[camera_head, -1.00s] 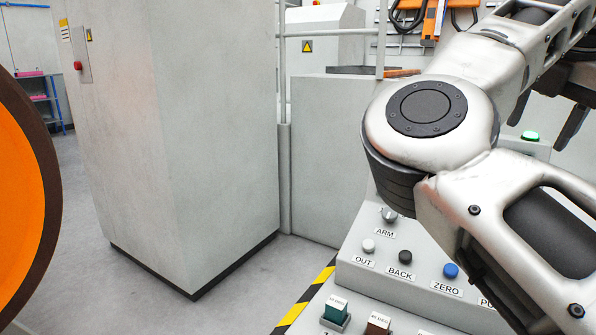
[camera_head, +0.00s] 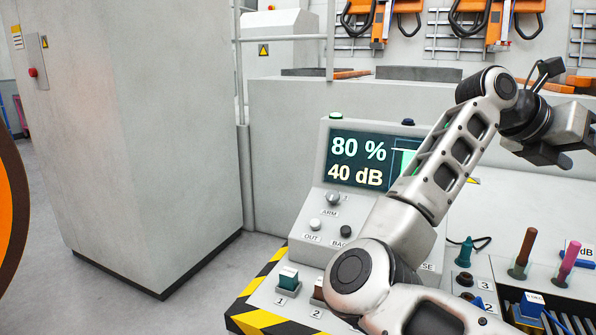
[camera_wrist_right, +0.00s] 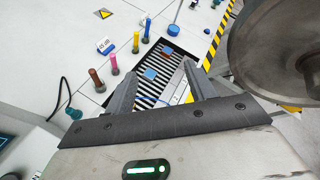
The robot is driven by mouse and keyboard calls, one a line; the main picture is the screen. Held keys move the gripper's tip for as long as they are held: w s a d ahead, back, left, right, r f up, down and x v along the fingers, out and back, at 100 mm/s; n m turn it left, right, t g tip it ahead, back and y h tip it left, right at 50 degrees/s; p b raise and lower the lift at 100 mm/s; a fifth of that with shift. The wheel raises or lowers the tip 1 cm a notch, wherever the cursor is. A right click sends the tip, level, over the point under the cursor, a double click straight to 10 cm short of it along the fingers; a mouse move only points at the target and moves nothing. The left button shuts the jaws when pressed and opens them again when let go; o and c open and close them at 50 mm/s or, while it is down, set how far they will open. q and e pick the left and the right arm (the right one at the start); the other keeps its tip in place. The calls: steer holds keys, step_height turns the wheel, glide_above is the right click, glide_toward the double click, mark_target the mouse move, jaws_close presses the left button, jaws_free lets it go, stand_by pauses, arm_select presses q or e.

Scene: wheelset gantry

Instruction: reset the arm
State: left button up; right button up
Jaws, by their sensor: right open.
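My right arm (camera_head: 440,165) reaches in from the bottom of the head view, bends at its elbow and crosses in front of the console. My right gripper (camera_head: 567,155) is at the right edge of the head view, raised above the worktop and clear of the things on it. In the right wrist view its two fingers (camera_wrist_right: 162,82) are spread apart with nothing between them. Below them, a slatted tray (camera_wrist_right: 150,97) with blue-topped blocks shows. My left gripper is in neither view.
The console screen (camera_head: 365,162) reads 80 % and 40 dB; my arm covers part of the buttons. Coloured pegs (camera_head: 522,252) stand on the worktop at the right, beside a teal plug (camera_head: 466,251) with a cable. A tall grey cabinet (camera_head: 140,130) stands at left.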

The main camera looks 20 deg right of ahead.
steer(key=w+a+r+n+t+h+p, duration=0.1)
steer(key=w+a+r+n+t+h, duration=0.4)
steer(key=n+h, duration=0.8)
steer(key=w+a+f+n+t+y+p, duration=0.1)
steer(key=w+a+f+n+t+y, duration=0.3)
steer(key=a+f+n+t+y, duration=0.85)
steer(key=w+a+f+n+t+y, duration=0.3)
steer(key=a+n+t+y, duration=0.5)
steer(key=n, duration=1)
steer(key=s+a+f+n+g+y, duration=0.2)
steer(key=a+f+n+y, duration=0.15)
steer(key=f, duration=0.45)
steer(key=s+a+f+n+g+y, duration=0.1)
steer(key=s+a+f+n+y, duration=0.25)
steer(key=f, duration=0.45)
steer(key=s+a+f+n+g, duration=0.2)
steer(key=s+a+f+g, duration=0.1)
steer(key=s+f, duration=0.4)
steer(key=s+a+f+n+g+y+p, duration=0.1)
steer(key=s+a+f+n+g, duration=0.1)
steer(key=s+f+g, duration=0.3)
step_height(320, 180, down, 2)
steer(key=shift+s+a+f, duration=0.15)
steer(key=shift+s+a, duration=0.65)
steer(key=shift+s, duration=0.2)
steer(key=shift+c, duration=0.3)
